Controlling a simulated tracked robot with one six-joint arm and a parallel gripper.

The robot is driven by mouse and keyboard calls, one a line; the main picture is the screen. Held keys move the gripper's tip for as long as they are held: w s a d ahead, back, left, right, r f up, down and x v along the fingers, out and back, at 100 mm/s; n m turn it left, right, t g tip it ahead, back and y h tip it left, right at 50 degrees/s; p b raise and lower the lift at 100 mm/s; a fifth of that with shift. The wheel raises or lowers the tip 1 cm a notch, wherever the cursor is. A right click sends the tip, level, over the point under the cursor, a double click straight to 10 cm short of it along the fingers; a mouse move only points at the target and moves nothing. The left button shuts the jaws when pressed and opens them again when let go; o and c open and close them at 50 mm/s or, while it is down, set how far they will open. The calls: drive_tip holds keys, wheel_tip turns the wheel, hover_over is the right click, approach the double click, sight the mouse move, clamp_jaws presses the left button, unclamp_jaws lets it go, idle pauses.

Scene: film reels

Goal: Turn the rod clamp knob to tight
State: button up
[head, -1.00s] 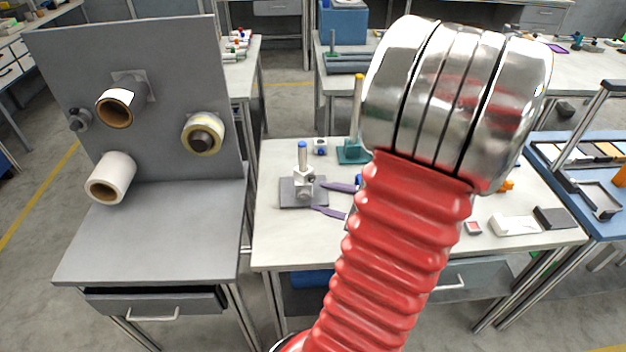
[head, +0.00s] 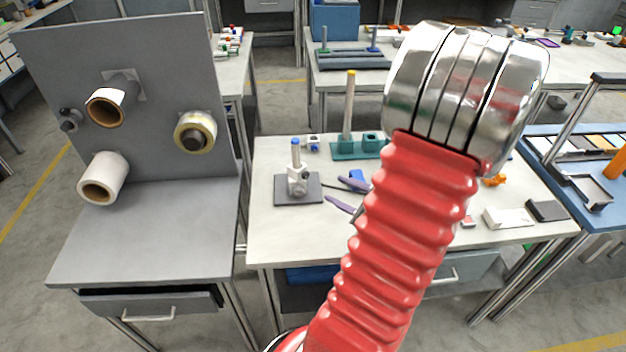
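The rod clamp (head: 297,182) is a small pale block on an upright blue-tipped rod (head: 296,153), standing on a dark grey base plate (head: 284,196) on the white table. A small dark knob (head: 307,177) shows on the clamp's right side. Its turn position is too small to read. My gripper (head: 335,189) shows as two purple fingers, spread apart with nothing between them. The fingertips are to the right of the clamp, apart from the knob. My red ribbed arm hides the rest of the gripper.
A teal base with a yellow-tipped post (head: 348,115) stands behind the clamp. A small blue-and-white block (head: 313,142) is nearby. White and dark blocks (head: 509,217) lie at the table's right. A grey panel with rolls (head: 110,60) stands left. The table's front left is clear.

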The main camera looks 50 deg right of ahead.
sight(307, 176)
drive_tip(key=x, duration=1.2)
drive_tip(key=shift+a, duration=0.15)
clamp_jaws()
